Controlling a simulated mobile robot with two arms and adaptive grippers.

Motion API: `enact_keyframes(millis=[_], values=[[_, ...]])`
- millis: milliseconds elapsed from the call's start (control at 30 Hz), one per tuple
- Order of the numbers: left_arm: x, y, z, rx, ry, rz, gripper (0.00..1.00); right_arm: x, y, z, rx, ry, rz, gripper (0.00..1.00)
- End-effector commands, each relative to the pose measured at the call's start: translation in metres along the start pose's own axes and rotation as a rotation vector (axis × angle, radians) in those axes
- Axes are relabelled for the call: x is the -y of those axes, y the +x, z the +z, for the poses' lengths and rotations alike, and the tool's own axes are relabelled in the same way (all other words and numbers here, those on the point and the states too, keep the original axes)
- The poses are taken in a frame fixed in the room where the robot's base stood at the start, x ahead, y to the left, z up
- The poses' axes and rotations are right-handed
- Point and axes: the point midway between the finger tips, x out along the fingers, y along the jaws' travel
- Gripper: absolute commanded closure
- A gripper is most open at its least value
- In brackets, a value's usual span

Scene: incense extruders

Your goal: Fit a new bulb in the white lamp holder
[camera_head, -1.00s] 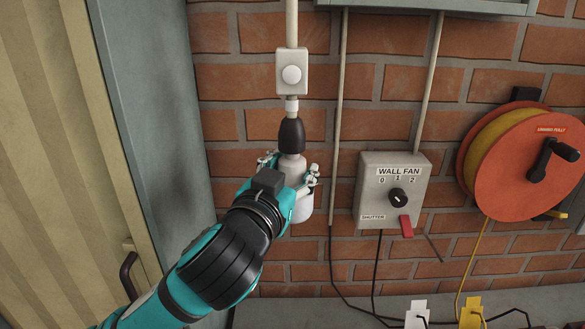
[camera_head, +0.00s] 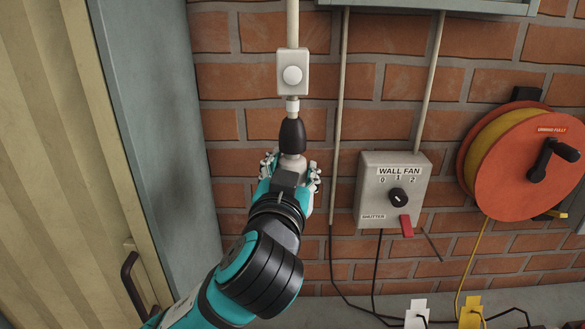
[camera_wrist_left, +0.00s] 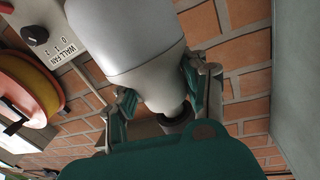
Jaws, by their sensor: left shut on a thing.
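A white bulb (camera_wrist_left: 130,40) fills the upper middle of the left wrist view, which is turned over. Its narrow end points at a dark round part (camera_wrist_left: 177,119). In the head view the bulb's white neck (camera_head: 293,164) sits directly under a black cone-shaped holder (camera_head: 292,137), which hangs below a white collar (camera_head: 292,106). I cannot tell whether neck and holder are screwed together. My left gripper (camera_head: 291,174) is shut around the bulb from the front, one finger on each side. It hides most of the bulb in the head view. My right gripper is not in view.
A white switch box (camera_head: 292,73) is above the holder on a conduit. A grey wall fan box (camera_head: 390,190) and an orange reel (camera_head: 515,160) are to the right. A grey post (camera_head: 150,110) and a door handle (camera_head: 132,285) are to the left.

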Motion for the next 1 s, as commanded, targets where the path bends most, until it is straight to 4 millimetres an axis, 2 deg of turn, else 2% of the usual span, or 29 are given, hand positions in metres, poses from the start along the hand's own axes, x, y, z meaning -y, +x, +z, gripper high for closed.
enact_keyframes(millis=[667, 700, 867, 1000], values=[[0.0002, -0.001, -0.0046, 0.008, -0.006, -0.122, 0.88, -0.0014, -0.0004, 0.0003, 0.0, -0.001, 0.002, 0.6], [0.0001, -0.001, -0.0046, 0.009, -0.006, -0.121, 0.51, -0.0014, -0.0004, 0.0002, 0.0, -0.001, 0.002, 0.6], [0.0001, -0.0008, -0.0034, 0.012, -0.005, -0.121, 0.3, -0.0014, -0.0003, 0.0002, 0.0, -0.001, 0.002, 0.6], [0.0001, -0.0006, -0.0025, 0.014, -0.004, -0.121, 0.29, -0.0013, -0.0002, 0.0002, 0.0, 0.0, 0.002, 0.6]])
